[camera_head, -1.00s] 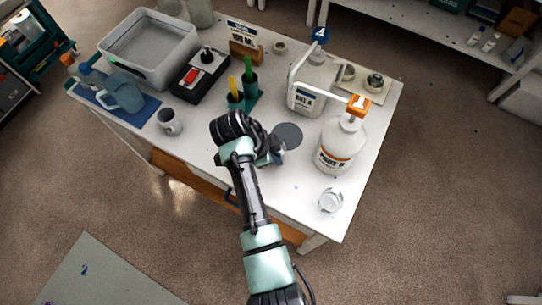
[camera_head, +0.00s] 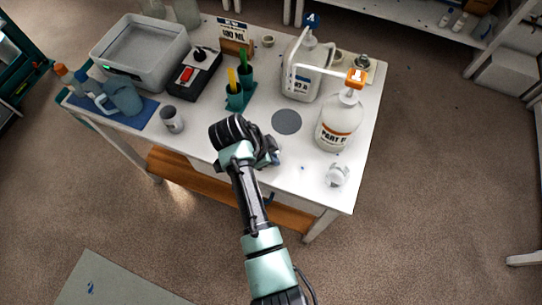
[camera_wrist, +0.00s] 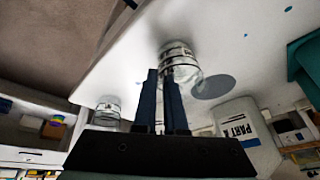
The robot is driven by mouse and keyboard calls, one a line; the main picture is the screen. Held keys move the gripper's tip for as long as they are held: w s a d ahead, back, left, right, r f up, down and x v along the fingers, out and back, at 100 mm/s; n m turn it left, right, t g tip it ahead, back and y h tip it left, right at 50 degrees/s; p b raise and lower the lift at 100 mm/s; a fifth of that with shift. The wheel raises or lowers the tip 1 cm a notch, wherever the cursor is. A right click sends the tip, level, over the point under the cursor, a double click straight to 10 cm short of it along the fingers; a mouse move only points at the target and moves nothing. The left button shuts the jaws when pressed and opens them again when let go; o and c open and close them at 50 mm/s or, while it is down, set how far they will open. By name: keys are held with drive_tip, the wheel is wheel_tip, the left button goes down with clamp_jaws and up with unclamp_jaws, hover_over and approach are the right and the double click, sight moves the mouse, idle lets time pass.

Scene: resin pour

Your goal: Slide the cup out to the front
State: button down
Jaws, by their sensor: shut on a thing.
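The clear cup (camera_wrist: 183,62) is at the tips of my gripper (camera_wrist: 163,78) in the wrist view, with faint markings round its wall. My gripper is shut on it, at the white table top (camera_wrist: 125,60). In the head view, my gripper (camera_head: 274,157) is close to the front edge of the table, and my own wrist mostly hides the cup. A grey disc (camera_head: 286,122) on the table lies just behind my gripper, uncovered; it also shows beside the cup in the wrist view (camera_wrist: 213,87).
A second clear cup (camera_head: 337,176) stands near the table's right front corner. A white pump bottle (camera_head: 338,124) and a white jug (camera_head: 303,75) stand behind and to the right. A grey mug (camera_head: 171,120) and green holders with sticks (camera_head: 235,98) are to the left.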

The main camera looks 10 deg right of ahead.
drive_tip(key=c, duration=0.9)
unclamp_jaws()
drive_tip(key=v, duration=1.3)
